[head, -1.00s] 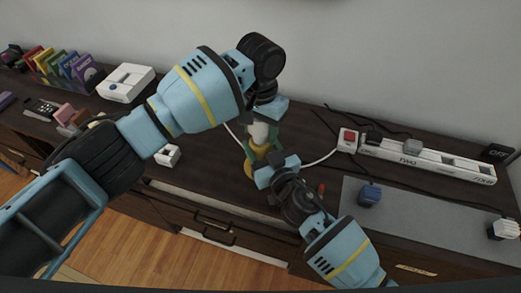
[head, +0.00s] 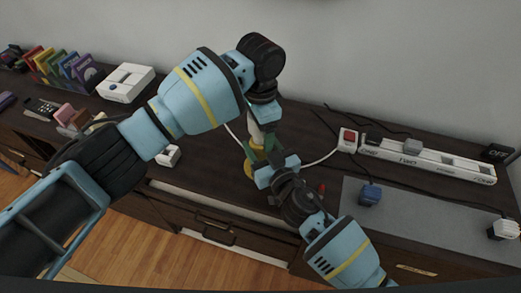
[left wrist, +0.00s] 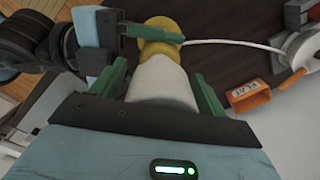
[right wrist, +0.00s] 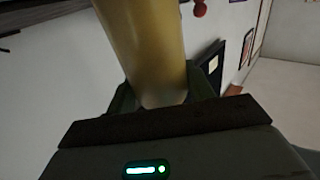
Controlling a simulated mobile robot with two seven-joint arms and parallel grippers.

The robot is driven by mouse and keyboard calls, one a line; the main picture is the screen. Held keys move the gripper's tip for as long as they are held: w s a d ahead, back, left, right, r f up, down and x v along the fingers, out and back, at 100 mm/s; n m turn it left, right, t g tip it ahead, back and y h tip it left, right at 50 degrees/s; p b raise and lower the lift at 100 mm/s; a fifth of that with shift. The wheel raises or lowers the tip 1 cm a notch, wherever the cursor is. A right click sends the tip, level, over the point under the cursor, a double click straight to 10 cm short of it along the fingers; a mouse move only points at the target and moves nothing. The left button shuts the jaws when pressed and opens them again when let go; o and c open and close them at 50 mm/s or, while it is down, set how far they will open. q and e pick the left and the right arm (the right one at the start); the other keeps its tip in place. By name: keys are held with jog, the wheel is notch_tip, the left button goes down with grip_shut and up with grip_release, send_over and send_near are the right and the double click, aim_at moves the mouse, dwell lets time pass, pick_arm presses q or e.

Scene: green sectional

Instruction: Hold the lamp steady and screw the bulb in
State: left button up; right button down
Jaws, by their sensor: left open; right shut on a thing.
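The lamp (head: 250,169) has a yellow base and stands on the dark cabinet; its yellow top also shows in the left wrist view (left wrist: 160,50). A white bulb (left wrist: 160,82) is at the top of the lamp; whether its thread is seated is hidden. My left gripper (left wrist: 160,80) is open, with one green finger on each side of the bulb and gaps between. My right gripper (head: 262,156) is shut on the lamp below the bulb. The yellow lamp body (right wrist: 145,45) rises between its fingers in the right wrist view.
A white cord runs right from the lamp to a red-switched power strip (head: 430,160). A white box (head: 126,83) and several coloured cases (head: 75,68) stand at the left. A wall closes the back.

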pick_arm(q)
jog(key=shift+r, duration=2.25)
jog(key=shift+o, duration=0.6)
jog(key=shift+r, duration=0.25)
notch_tip(320, 180, up, 8)
jog(key=n, duration=0.9)
jog(key=shift+r, duration=0.1)
jog(key=shift+r+n, duration=0.55)
jog(key=shift+n, duration=0.05)
notch_tip(320, 180, down, 12)
jog(key=shift+f, duration=0.1)
